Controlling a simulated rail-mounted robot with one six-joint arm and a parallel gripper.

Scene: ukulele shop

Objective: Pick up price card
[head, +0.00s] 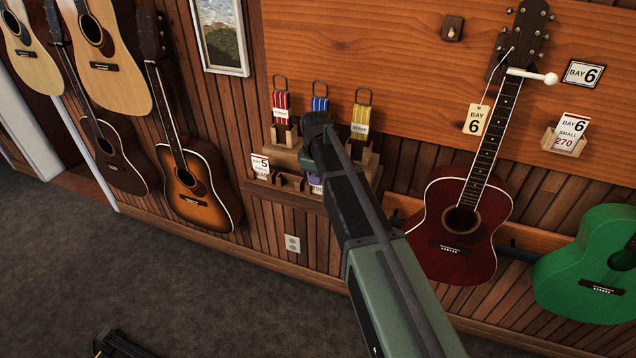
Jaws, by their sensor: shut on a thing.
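A white price card (316,189) with a purple top shows at the small wall ledge, just under my arm. Its number looks like 250, and most of it is hidden. My gripper (308,152) is at the far end of my arm, in front of the ledge. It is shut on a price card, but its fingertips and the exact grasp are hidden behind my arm. Another price card (261,167), marked 5 and 240, stands at the left of the ledge. A third price card (571,133), marked BAY 6 SMALL 270, sits in a wooden wall holder (563,143) at the right.
A green guitar (590,270) is farther right. Several guitars hang at left.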

